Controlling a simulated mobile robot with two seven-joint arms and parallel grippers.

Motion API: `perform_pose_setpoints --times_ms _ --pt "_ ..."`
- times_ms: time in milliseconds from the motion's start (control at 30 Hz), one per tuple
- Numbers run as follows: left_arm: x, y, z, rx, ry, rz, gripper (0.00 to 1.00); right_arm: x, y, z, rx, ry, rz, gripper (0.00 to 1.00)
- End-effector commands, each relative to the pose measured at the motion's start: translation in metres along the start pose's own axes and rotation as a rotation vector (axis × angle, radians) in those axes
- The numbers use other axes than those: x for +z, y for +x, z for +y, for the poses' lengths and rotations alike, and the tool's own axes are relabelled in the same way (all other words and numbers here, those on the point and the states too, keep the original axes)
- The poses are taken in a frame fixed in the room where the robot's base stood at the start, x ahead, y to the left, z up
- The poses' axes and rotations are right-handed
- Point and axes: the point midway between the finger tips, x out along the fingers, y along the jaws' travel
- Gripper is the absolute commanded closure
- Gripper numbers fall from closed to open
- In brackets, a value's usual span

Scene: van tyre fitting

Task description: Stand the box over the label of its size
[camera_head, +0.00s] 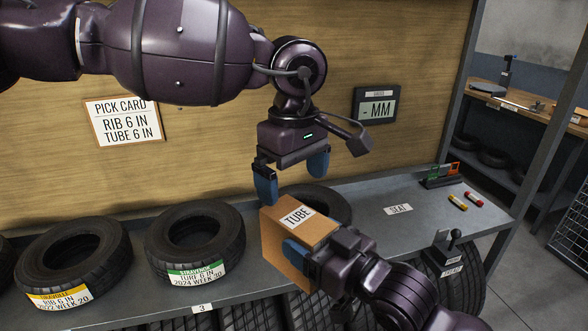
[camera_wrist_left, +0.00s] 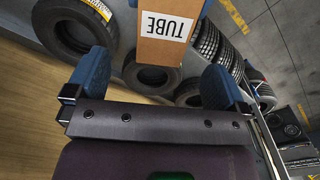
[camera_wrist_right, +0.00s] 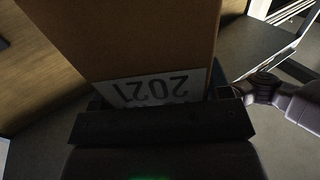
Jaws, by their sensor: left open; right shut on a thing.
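A brown cardboard box (camera_head: 290,243) with a white TUBE label is held above the shelf in the head view. My right gripper (camera_head: 318,262) is shut on it from the front right. In the right wrist view the box (camera_wrist_right: 130,40) fills the upper middle and shows a "2021" label. My left gripper (camera_head: 292,178) is open and empty, just above the box. In the left wrist view the box (camera_wrist_left: 165,50) shows beyond and between its open fingers (camera_wrist_left: 158,90). A pick card (camera_head: 123,121) on the wall reads RIB 6 IN, TUBE 6 IN. A gauge display (camera_head: 376,106) reads "- MM".
The grey shelf (camera_head: 360,199) carries a RIB 6 IN tyre (camera_head: 73,262), a TURF 6 IN tyre (camera_head: 195,242) and another tyre (camera_head: 325,203) behind the box. A SEAT label (camera_head: 398,209) lies on clear shelf. Small tools (camera_head: 457,202) lie at the right end.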

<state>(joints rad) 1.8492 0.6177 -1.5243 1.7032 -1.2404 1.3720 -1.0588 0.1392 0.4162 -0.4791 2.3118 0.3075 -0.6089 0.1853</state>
Motion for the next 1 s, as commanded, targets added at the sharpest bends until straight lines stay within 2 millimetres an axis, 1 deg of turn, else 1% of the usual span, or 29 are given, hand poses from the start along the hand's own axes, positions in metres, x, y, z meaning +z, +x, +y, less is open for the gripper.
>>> perform_pose_setpoints --times_ms 33,400,600,800,1000 --pt "0.000 0.007 -0.001 -0.003 0.001 -0.001 0.00 -0.001 0.000 0.000 0.000 0.000 0.002 0.61" --pt "0.001 0.066 -0.001 -0.002 0.001 -0.003 0.00 -0.001 0.000 0.000 0.000 0.000 0.002 0.61" --pt "0.001 0.092 -0.001 -0.002 -0.001 -0.003 0.00 -0.001 0.000 0.000 0.000 0.000 0.002 0.61" --pt "0.000 0.105 0.000 0.000 0.000 -0.002 0.00 -0.001 0.000 0.000 0.000 0.000 0.002 0.61" --pt "0.000 0.108 0.000 0.001 -0.001 -0.002 0.00 -0.001 0.000 0.000 0.000 0.000 0.002 0.61"
